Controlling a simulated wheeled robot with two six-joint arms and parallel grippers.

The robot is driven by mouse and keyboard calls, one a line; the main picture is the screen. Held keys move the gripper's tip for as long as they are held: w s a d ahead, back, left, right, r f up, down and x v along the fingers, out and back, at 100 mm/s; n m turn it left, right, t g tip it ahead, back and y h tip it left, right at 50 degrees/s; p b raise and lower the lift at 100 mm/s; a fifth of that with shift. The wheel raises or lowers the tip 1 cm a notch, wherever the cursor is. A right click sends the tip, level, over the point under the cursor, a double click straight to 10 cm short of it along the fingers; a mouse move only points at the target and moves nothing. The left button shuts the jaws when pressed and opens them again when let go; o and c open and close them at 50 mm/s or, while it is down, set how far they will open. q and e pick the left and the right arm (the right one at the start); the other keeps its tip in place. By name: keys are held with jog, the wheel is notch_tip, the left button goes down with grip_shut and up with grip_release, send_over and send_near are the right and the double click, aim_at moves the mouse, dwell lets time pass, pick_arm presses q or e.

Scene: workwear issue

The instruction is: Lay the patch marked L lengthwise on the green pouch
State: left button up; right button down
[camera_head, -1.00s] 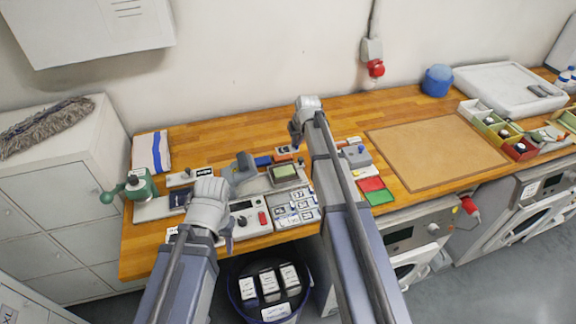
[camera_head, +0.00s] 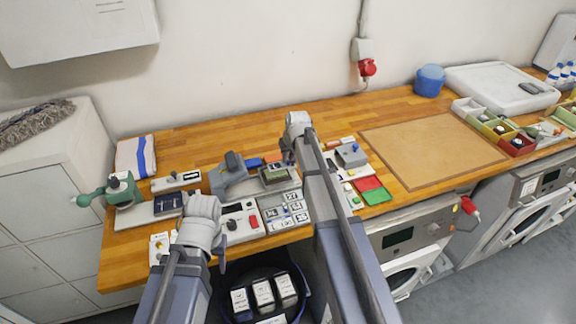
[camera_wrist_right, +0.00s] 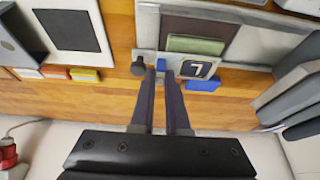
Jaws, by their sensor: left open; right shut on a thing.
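The green pouch (camera_head: 277,172) lies on a grey stand on the bench. It also shows in the right wrist view (camera_wrist_right: 195,45), with a dark panel beyond it. The patch marked L (camera_wrist_right: 199,68) is a small dark square with a pale border and letter, upside down in the right wrist view. My right gripper (camera_wrist_right: 161,68) is shut, with the patch at its fingertips, on the wall side of the pouch. Its exact grip is hard to see. In the head view my right gripper (camera_head: 287,157) is beside the pouch. My left gripper (camera_head: 221,262) is open over the bench's front edge.
A grey device (camera_head: 229,174) stands left of the pouch, a green hand press (camera_head: 123,189) further left. A numbered tray (camera_head: 289,212) lies in front. Red and green pads (camera_head: 371,189) and a brown mat (camera_head: 430,150) are right. A dark bin (camera_head: 262,275) stands below.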

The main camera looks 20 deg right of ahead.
notch_tip(320, 180, down, 2)
jog(key=shift+f+b, duration=0.15)
jog(key=shift+b, duration=0.5)
pick_arm(q)
notch_tip(320, 180, down, 2)
pick_arm(e)
jog(key=c, duration=1.4)
grip_release()
jog(key=shift+f, duration=0.1)
pick_arm(q)
jog(key=shift+f, duration=0.15)
pick_arm(e)
jog(key=o, duration=0.5)
